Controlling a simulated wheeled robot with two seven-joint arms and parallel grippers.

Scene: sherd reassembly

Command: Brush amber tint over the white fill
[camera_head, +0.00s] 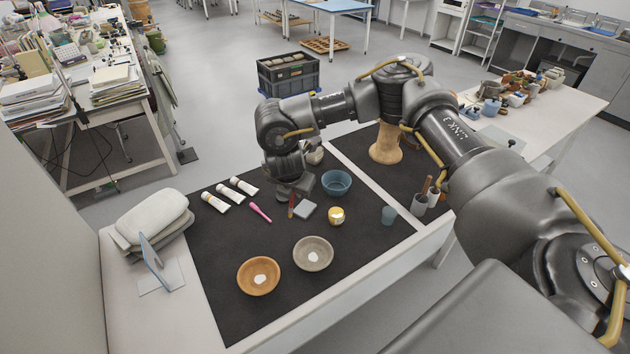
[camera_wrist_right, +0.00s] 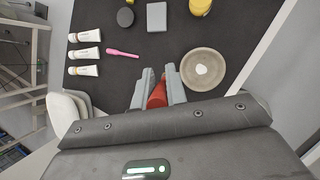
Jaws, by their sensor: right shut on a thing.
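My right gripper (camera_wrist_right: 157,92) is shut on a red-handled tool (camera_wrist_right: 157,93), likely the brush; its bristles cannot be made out. In the head view the red tool (camera_head: 291,207) hangs below the gripper over the dark mat. A grey bowl (camera_head: 301,259) with a white patch (camera_head: 314,257) inside stands to the right and nearer; it also shows in the wrist view (camera_wrist_right: 189,77). An orange-brown bowl (camera_head: 246,283) with a white patch (camera_head: 260,279) stands left of it. A yellow-amber jar (camera_head: 336,216) stands behind the grey bowl. My left gripper is out of view.
A grey square block (camera_head: 305,210), a pink tool (camera_head: 260,211), several white tubes (camera_head: 229,193) and a blue bowl (camera_head: 337,183) lie around the gripper. A blue upright panel (camera_head: 150,250) stands at the left.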

